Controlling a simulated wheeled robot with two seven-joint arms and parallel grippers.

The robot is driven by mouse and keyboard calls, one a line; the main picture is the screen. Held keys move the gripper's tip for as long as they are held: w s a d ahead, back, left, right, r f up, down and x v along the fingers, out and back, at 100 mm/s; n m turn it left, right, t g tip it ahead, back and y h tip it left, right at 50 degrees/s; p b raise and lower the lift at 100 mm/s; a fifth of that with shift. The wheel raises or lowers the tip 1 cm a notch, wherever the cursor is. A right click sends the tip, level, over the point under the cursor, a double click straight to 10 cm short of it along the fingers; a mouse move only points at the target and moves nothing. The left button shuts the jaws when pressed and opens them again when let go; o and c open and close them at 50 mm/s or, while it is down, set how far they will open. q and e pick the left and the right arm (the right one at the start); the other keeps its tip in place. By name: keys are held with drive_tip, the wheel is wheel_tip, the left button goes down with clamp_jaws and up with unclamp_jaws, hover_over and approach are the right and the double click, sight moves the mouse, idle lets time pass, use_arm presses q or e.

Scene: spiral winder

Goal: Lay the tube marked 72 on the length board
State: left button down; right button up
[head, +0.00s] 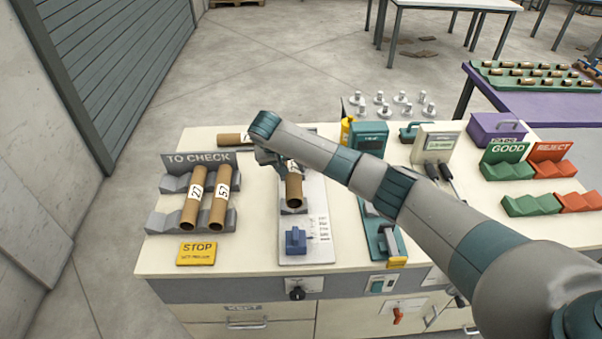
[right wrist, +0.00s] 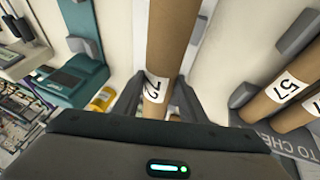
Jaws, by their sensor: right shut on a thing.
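The brown cardboard tube marked 72 (right wrist: 172,42) is between the fingers of my right gripper (right wrist: 160,92), which is shut on it near its white label. In the head view the tube (head: 294,190) lies lengthwise over the length board (head: 316,190), a pale board with a blue block (head: 296,240) at its near end. A grey cradle shows just under the tube; I cannot tell whether the tube touches it. My right gripper (head: 278,160) is partly hidden by its own arm. My left gripper is out of view.
The grey TO CHECK rack (head: 165,222) at left holds tubes marked 27 (head: 190,210) and 57 (head: 218,210). Another tube (head: 230,139) lies behind it. A teal device (head: 385,240) stands right of the board. Green GOOD (head: 530,205) and red REJECT racks (head: 578,201) are at right.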

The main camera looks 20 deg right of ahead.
drive_tip(key=shift+f, duration=0.15)
idle(0.3)
wheel_tip(320, 180, down, 5)
drive_tip(key=b, duration=0.5)
drive_tip(key=shift+f, duration=0.55)
drive_tip(key=shift+f+b, duration=0.45)
drive_tip(key=shift+f, duration=0.65)
drive_tip(key=o, duration=1.2)
drive_tip(key=shift+c, duration=0.2)
